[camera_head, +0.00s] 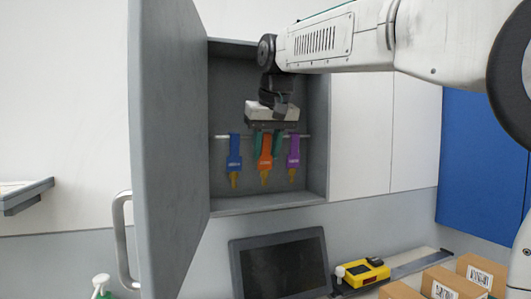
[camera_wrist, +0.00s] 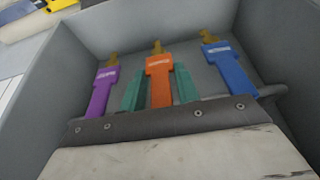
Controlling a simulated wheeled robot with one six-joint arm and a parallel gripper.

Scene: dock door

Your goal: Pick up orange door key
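The orange door key (camera_head: 265,147) hangs upright from a bar inside an open grey wall cabinet, between a blue key (camera_head: 234,152) and a purple key (camera_head: 293,149). My gripper (camera_head: 267,146) reaches into the cabinet from above, with one teal finger on each side of the orange key. The purple key (camera_wrist: 101,92) and the blue key (camera_wrist: 228,70) stand outside the fingers.
The cabinet door (camera_head: 168,150) stands open at the left. The cabinet walls (camera_head: 317,140) enclose the keys closely. Below are a dark screen (camera_head: 283,265), a yellow device (camera_head: 362,272) and several cardboard boxes (camera_head: 455,284).

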